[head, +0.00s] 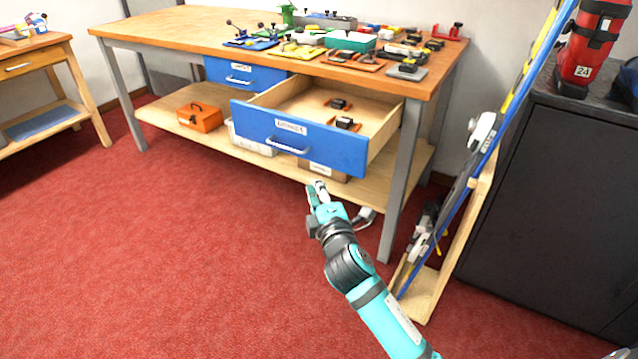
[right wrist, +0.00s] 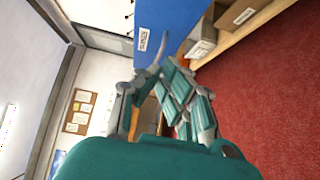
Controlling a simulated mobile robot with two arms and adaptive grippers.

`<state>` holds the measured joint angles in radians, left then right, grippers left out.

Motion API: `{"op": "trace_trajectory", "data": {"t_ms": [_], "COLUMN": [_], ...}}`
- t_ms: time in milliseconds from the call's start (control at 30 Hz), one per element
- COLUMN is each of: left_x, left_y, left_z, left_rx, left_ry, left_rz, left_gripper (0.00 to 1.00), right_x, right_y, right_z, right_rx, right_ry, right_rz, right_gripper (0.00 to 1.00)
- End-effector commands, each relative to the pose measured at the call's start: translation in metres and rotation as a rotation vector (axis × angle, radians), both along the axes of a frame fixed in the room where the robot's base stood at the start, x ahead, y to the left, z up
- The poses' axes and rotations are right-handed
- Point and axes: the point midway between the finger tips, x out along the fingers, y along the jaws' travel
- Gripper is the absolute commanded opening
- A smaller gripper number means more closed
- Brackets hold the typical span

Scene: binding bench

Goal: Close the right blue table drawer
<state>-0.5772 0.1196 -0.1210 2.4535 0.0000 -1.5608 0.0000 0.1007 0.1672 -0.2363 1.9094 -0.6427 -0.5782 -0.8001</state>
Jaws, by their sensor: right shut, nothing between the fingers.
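The right blue drawer (head: 297,142) of the wooden table is pulled far out, with its blue front, silver handle (head: 287,146) and white label showing. Two small dark parts on brown bases (head: 345,123) lie inside it. The left blue drawer (head: 243,75) looks shut. My right gripper (head: 318,187) is shut and empty, low in front of the right drawer and apart from it in the head view. In the right wrist view the blue drawer front (right wrist: 165,22) is ahead of the right gripper (right wrist: 160,72). My left gripper is not in view.
The tabletop (head: 175,28) carries several ski bindings and tools. The lower shelf (head: 175,128) holds an orange toolbox (head: 200,117) and boxes. A ski rack (head: 428,290) and dark cabinet (head: 545,200) stand at right. Red floor (head: 150,240) is clear in front.

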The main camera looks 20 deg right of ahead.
Motion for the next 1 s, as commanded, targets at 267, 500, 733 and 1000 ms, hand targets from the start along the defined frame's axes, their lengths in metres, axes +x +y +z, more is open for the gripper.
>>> {"op": "trace_trajectory", "data": {"t_ms": [267, 500, 733, 1000], "left_x": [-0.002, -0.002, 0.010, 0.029], "left_y": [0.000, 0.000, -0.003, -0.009], "left_z": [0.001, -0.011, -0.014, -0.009], "left_rx": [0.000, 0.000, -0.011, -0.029], "left_ry": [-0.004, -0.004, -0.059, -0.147], "left_rz": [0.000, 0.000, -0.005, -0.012], "left_gripper": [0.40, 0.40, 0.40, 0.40], "right_x": [0.026, 0.077, 0.111, 0.123], "right_y": [-0.004, -0.010, -0.029, -0.044], "right_z": [0.008, 0.007, 0.006, 0.007], "right_rx": [-0.014, -0.012, -0.014, -0.010], "right_ry": [-0.018, -0.018, -0.015, -0.016], "right_rz": [-0.004, -0.004, -0.005, -0.002], "right_gripper": [0.00, 0.00, 0.00, 0.00]}}
